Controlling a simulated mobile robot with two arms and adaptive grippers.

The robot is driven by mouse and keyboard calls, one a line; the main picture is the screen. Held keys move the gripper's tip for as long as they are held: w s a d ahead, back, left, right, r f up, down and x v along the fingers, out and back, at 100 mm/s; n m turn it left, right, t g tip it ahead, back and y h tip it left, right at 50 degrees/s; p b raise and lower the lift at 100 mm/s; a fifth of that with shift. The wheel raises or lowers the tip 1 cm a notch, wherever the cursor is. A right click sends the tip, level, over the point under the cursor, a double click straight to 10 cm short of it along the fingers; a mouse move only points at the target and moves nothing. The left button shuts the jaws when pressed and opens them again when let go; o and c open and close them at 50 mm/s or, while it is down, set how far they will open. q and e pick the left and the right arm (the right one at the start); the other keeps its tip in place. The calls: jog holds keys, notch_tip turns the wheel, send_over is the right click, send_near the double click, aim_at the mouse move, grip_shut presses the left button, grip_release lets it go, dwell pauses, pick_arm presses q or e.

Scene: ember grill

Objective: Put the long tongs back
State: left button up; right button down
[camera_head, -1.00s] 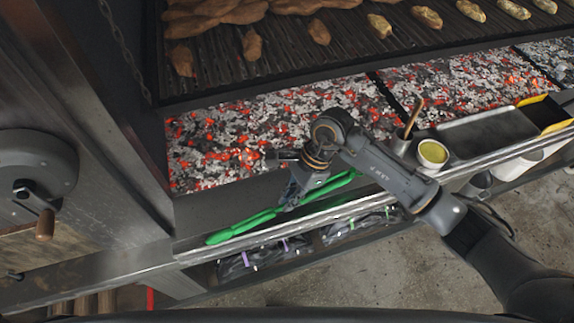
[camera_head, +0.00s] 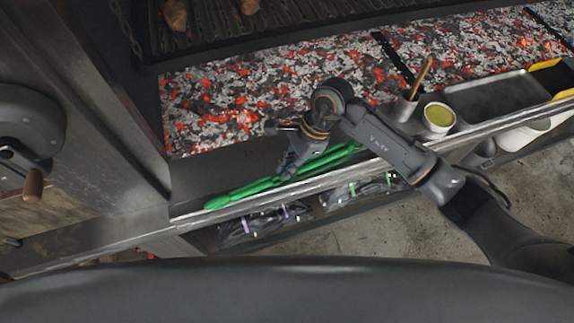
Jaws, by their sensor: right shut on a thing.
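The long tongs (camera_head: 240,190) are bright green and lie lengthwise along the metal front ledge (camera_head: 190,213) below the coals. My right gripper (camera_head: 287,172) reaches down over the middle of the tongs and is shut on them. Its fingers and wrist hide part of the tongs, and green shows on both sides of it. I cannot tell whether the tongs rest on the ledge or hang just above it. My left gripper is not in view.
Glowing coals (camera_head: 215,105) lie behind the ledge, under the grill grate (camera_head: 220,30). To the right stand a cup of yellow sauce (camera_head: 438,117), a pot with a wooden handle (camera_head: 403,108) and a metal tray (camera_head: 490,97). Dark packs (camera_head: 262,226) sit on a shelf below.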

jog(key=c, duration=1.3)
grip_release()
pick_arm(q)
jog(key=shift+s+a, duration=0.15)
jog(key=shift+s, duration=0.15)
pick_arm(e)
jog(key=shift+o, duration=0.7)
jog(key=o, duration=1.1)
jog(key=shift+o, duration=0.2)
jog(key=shift+p+v, duration=1)
jog(key=shift+v, duration=1.4)
pick_arm(q)
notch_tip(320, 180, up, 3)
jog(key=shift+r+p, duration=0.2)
jog(key=shift+p, duration=0.45)
pick_arm(e)
jog(key=v, duration=0.4)
jog(key=shift+d+r, duration=0.1)
